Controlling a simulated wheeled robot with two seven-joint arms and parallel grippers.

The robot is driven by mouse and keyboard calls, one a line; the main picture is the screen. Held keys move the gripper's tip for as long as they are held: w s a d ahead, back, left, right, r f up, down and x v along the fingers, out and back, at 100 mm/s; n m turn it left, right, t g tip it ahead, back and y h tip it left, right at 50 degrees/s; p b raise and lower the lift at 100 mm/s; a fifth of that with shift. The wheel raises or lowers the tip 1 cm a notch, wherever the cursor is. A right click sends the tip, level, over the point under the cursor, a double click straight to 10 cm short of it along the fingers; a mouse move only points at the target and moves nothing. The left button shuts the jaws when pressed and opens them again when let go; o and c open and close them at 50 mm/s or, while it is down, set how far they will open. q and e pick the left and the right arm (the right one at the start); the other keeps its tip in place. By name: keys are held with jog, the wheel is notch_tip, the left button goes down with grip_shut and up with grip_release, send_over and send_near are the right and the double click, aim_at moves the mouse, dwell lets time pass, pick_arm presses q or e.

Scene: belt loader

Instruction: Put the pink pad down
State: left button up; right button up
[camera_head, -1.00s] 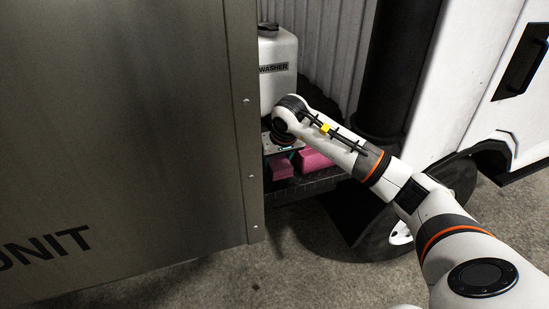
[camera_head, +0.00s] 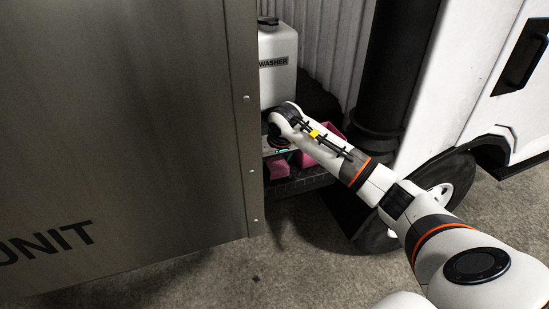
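A small pink pad (camera_head: 278,168) shows just below my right gripper, low in the gap beside the metal panel. My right gripper (camera_head: 277,152) points down over the pad, and my own wrist hides most of its fingers. I cannot tell whether the fingers touch or grip the pad. A second pink piece, looking like a bin (camera_head: 334,131), shows behind my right forearm, on a dark textured shelf (camera_head: 300,184). My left gripper is not in view.
A white washer bottle (camera_head: 278,65) stands behind my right gripper. A large metal panel (camera_head: 120,130) closes off the left. A black vertical pipe (camera_head: 388,70), a wheel (camera_head: 450,180) and a white body panel (camera_head: 470,70) stand on the right. The concrete floor in front looks clear.

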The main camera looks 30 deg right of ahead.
jog(key=shift+o, duration=0.8)
jog(key=shift+r, duration=0.1)
jog(key=shift+r, duration=0.2)
jog(key=b+v, duration=0.1)
jog(key=v, duration=1)
jog(key=shift+s+r, duration=0.2)
jog(key=shift+r, duration=0.2)
jog(key=shift+f, duration=0.1)
